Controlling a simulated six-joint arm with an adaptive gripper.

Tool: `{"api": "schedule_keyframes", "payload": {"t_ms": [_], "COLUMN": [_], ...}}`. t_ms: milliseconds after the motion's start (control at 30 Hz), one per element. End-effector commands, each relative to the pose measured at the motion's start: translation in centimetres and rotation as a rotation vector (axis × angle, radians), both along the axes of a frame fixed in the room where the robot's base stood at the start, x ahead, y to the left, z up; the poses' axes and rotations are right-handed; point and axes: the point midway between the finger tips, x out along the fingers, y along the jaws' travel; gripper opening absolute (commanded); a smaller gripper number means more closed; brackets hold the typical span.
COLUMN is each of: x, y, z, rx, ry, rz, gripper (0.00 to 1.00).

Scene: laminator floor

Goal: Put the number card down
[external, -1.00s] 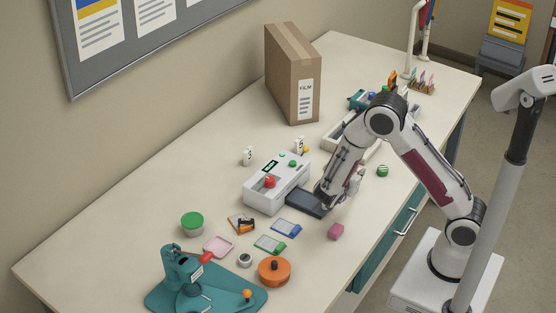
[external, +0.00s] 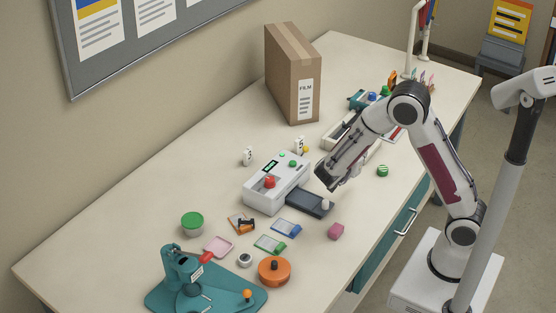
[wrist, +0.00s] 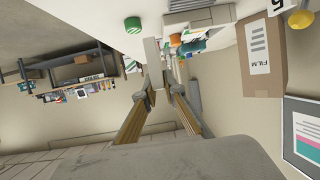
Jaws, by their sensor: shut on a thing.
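My gripper (wrist: 163,92) is shut on a pale, flat-sided piece (wrist: 153,58), seen at its fingertips in the wrist view. It appears to be the number card, though no number shows on it. In the external view my wrist is tilted above the outer side of the laminator's dark tray (external: 307,201), and my fingers are hard to make out. A small white shape (external: 327,204) shows at the tray's outer end; I cannot tell what it is. Two white number cards stand upright behind the white laminator (external: 277,184), one to the left (external: 248,155) and one to the right (external: 299,145).
A tall FILM carton (external: 293,75) stands at the back. Blue (external: 286,228) and green (external: 270,244) cards lie left of the tray. Bare table surrounds the pink block.

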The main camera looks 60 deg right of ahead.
Motion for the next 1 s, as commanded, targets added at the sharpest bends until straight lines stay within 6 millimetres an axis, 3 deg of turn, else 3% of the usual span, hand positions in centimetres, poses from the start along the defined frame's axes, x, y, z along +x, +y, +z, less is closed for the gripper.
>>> {"api": "schedule_keyframes", "payload": {"t_ms": [833,1000], "x": [0.2,2.5], "y": [0.6,1.9], "z": [-0.3,-0.4], "rx": [0.000,0.000], "ry": [0.001,-0.002], "rz": [0.014,0.068], "gripper": [0.00,0.00]}}
